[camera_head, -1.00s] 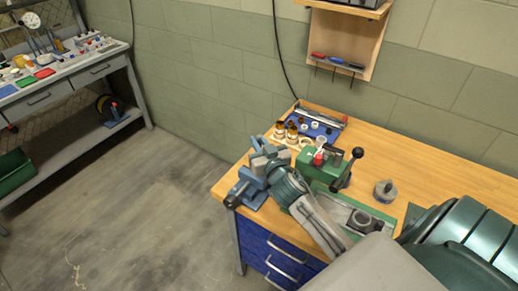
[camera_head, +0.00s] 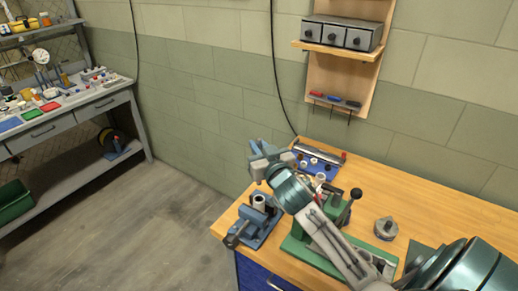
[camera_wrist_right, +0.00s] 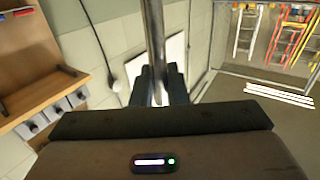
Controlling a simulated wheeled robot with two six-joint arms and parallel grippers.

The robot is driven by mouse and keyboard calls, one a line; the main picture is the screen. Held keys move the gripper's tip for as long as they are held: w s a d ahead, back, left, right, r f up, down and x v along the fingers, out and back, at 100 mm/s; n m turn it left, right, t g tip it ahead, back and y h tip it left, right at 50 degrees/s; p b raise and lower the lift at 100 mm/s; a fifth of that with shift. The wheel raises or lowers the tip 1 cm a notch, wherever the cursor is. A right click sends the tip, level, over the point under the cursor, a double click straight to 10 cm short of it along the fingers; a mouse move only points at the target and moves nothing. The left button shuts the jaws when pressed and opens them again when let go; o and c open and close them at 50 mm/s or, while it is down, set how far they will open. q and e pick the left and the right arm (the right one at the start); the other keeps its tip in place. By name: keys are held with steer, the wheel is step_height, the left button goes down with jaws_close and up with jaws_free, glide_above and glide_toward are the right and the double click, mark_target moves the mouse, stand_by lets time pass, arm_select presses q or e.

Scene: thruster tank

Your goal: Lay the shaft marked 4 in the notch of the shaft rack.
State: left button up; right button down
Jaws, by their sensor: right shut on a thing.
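My right gripper (camera_head: 262,154) is raised above the left end of the wooden bench. In the right wrist view its two dark fingers (camera_wrist_right: 158,72) are shut on a bare metal shaft (camera_wrist_right: 152,28). The shaft runs up out of the top of that view, and its lower end is hidden between the fingers. I cannot read a mark on it, and in the head view it cannot be made out. I cannot pick out the shaft rack with certainty in either view. My left gripper is not in view.
A blue vise (camera_head: 255,218) with a grey cylinder in it stands at the bench's left corner. Behind my right arm are a green press (camera_head: 330,215) and a blue tray (camera_head: 318,166) with small parts. A round metal part (camera_head: 386,228) stands to the right. Wall drawers (camera_head: 340,33) hang above.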

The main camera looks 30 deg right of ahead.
steer(key=shift+r+p, duration=2.8)
steer(key=shift+r, duration=0.55)
